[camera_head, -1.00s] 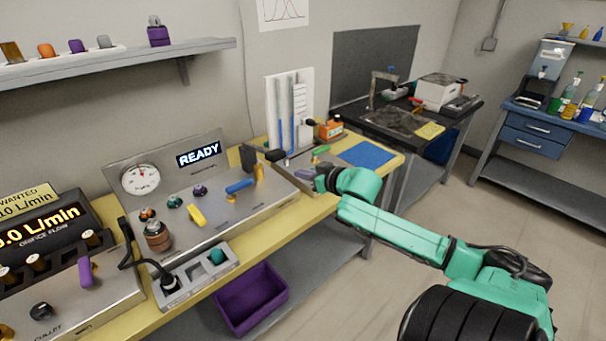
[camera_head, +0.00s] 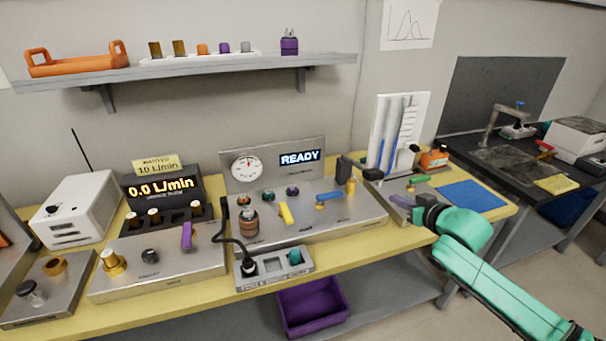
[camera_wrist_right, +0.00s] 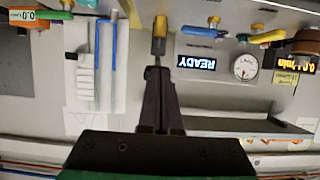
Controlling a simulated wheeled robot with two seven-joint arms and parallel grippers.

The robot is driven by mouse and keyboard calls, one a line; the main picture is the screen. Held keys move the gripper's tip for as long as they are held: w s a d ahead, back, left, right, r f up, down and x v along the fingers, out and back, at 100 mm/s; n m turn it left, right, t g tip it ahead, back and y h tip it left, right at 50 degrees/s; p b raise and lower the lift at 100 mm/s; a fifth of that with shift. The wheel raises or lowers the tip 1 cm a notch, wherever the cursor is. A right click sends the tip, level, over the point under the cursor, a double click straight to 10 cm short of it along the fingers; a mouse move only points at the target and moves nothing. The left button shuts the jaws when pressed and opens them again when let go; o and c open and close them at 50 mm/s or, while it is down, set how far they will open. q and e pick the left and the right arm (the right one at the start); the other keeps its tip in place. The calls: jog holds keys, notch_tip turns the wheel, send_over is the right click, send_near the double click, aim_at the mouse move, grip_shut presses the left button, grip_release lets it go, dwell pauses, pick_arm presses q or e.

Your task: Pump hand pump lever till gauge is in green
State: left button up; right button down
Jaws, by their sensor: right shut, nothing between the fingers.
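The round white gauge (camera_head: 245,168) with red marks stands on the steel panel left of the READY display; its needle reading is too small to tell. It also shows upside down in the wrist view (camera_wrist_right: 245,67). An upright black-topped lever on a brass base (camera_head: 346,178) stands at the panel's right side; I cannot tell for sure that it is the pump lever. My right gripper (camera_head: 420,205) is beside the purple handle (camera_head: 402,201) of the right unit. In the wrist view it is shut and empty (camera_wrist_right: 158,72), with a brass post (camera_wrist_right: 159,38) beyond its tips. My left gripper is out of view.
A blue lever (camera_head: 335,194) and a yellow handle (camera_head: 286,213) stand on the steel panel. A tube board (camera_head: 402,112) rises behind the right unit. A blue mat (camera_head: 471,196) lies right of it. A purple bin (camera_head: 313,307) sits below the yellow bench.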

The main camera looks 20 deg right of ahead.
dwell(0.7)
jog(key=w+r+b, duration=0.3)
jog(key=r+b, duration=0.5)
jog(key=r, duration=0.3)
jog(key=shift+w+r+g, duration=0.35)
jog(key=shift+g, duration=0.05)
